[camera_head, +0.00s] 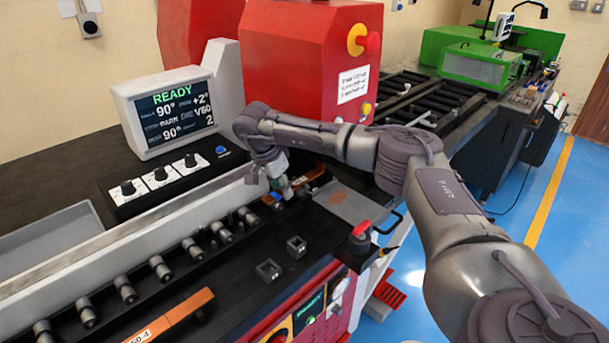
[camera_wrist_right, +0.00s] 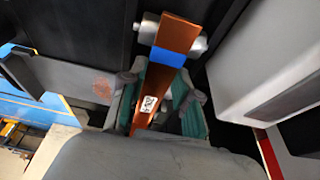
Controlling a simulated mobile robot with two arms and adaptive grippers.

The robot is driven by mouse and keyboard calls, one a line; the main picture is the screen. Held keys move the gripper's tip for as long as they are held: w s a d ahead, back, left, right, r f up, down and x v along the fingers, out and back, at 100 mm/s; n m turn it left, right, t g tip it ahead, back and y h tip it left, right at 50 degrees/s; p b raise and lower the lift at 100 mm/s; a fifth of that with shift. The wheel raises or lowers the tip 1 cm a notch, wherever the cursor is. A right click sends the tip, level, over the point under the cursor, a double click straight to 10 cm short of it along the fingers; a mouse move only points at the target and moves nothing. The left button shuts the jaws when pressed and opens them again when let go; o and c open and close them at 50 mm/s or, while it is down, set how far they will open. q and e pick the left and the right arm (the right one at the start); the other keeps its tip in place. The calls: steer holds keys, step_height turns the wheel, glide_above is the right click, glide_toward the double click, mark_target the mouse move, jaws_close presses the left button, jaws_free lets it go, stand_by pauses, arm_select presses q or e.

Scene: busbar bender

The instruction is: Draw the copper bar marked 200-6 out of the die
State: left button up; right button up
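In the right wrist view a copper bar (camera_wrist_right: 184,35) with a blue band runs from a metal roller down between the fingers of my right gripper (camera_wrist_right: 160,88). A small white label (camera_wrist_right: 149,103) is on it, too small to read. The fingers, with green pads, are on both sides of the bar; whether they press on it is unclear. In the head view my right gripper (camera_head: 284,186) reaches down at the bending machine, beside the red housing (camera_head: 300,75). The bar there is mostly hidden by the gripper and wrist. My left gripper does not show.
A display (camera_head: 175,108) reads READY and 90°. Another copper bar (camera_head: 170,317), its label ending in 4, lies at front left near a row of metal rollers (camera_head: 160,267). A red-topped button (camera_head: 360,233) and two small dark blocks stand near the front edge.

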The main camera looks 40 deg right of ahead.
jaws_close()
steer(key=shift+r, duration=0.2)
steer(key=shift+r+p, duration=1.05)
steer(key=shift+r, duration=0.1)
steer(key=shift+s, duration=0.1)
steer(key=shift+s+d+p, duration=0.2)
steer(key=shift+s+p, duration=0.35)
steer(key=shift+s, duration=0.75)
steer(key=shift+s+d+p, duration=0.15)
steer(key=shift+s+p, duration=0.5)
steer(key=shift+s, duration=1.9)
steer(key=shift+s+d+p, duration=0.2)
steer(key=shift+s+p, duration=0.15)
steer(key=shift+s, duration=2.25)
steer(key=shift+s+d, duration=0.1)
steer(key=shift+s, duration=1.35)
